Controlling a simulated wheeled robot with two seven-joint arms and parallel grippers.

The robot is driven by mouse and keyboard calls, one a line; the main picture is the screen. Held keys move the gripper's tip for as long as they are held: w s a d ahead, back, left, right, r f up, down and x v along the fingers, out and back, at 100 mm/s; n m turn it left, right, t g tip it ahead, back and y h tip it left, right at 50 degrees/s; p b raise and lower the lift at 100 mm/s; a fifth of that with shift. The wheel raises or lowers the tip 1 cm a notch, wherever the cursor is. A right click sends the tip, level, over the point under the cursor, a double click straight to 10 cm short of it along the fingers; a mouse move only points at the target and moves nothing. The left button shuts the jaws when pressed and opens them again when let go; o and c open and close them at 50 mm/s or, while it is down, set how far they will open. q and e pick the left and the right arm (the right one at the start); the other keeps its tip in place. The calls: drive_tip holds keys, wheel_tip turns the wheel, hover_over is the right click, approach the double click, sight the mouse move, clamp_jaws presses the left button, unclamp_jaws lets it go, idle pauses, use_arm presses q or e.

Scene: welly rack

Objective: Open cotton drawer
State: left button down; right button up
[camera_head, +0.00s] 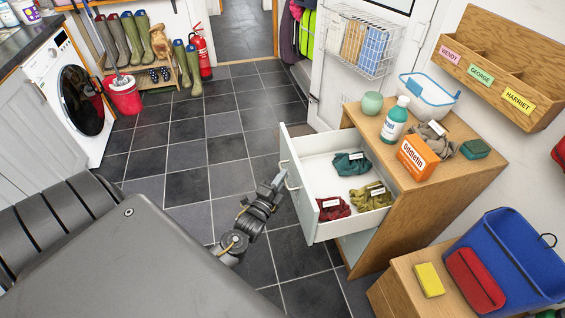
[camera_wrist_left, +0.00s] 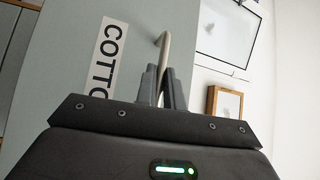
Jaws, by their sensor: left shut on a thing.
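The cotton drawer (camera_head: 303,192) is pulled out of the wooden cabinet in the head view. It has a white inside, and teal (camera_head: 350,163), dark red (camera_head: 333,207) and olive (camera_head: 372,196) cloths with white tags lie in it. My left gripper (camera_head: 279,184) is at the drawer's front, shut on its bar handle (camera_head: 290,178). In the left wrist view the fingers (camera_wrist_left: 160,85) close on the pale handle (camera_wrist_left: 164,52), beside a label (camera_wrist_left: 106,52) reading "COTTO", the rest hidden. My right gripper is not in view.
On the cabinet top (camera_head: 456,178) stand a white-and-green bottle (camera_head: 394,122), an orange box (camera_head: 417,157) and a green jar (camera_head: 372,103). A lower wooden unit (camera_head: 404,291) with a blue bin (camera_head: 510,255) stands at right. The tiled floor left of the drawer is clear.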

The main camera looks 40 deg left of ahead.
use_arm(q)
drive_tip(key=shift+s+a, duration=0.3)
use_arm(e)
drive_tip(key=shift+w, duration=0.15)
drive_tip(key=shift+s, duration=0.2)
use_arm(q)
drive_tip(key=c, duration=1.5)
unclamp_jaws()
drive_tip(key=shift+s, duration=0.1)
